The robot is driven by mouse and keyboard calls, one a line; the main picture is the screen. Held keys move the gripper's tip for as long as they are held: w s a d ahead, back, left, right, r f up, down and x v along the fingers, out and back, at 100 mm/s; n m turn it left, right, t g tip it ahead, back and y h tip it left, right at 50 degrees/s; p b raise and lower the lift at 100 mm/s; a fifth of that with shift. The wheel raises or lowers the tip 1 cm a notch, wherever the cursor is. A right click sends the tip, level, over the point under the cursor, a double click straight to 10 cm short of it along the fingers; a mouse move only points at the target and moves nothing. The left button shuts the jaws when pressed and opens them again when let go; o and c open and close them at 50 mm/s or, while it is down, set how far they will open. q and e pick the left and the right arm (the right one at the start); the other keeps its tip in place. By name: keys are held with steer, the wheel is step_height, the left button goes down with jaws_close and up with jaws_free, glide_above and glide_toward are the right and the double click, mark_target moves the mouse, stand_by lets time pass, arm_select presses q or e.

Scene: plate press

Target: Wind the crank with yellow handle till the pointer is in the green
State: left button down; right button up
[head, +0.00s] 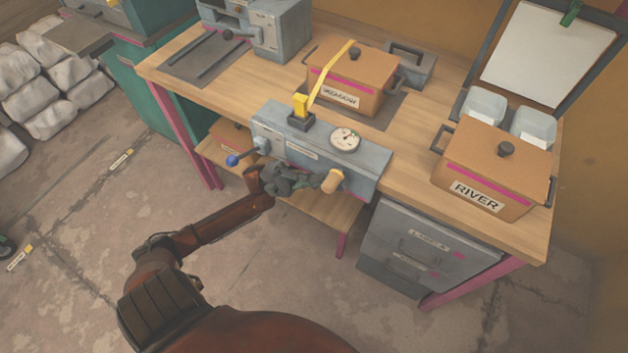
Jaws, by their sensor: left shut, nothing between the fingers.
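A grey-blue press unit (372,160) sits at the front edge of the workbench. A round white gauge (345,138) is on its top; its pointer and coloured zones are too small to read clearly. A tan-yellow crank handle (333,181) sticks out from the unit's front face. My left gripper (316,182) is at the front of the unit, its fingers just left of the handle. It is shut with nothing between the fingers. I cannot tell whether it touches the handle or crank arm, which it largely hides. My right gripper is out of view.
A blue-knobbed lever (233,160) sticks out at the unit's left end. A RIVER box (492,165) stands at right, above grey drawers (425,245).

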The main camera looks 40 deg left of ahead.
arm_select(q)
steer(key=shift+s+r+m, duration=0.1)
steer(key=shift+r+m, duration=0.2)
steer(key=shift+r, duration=0.05)
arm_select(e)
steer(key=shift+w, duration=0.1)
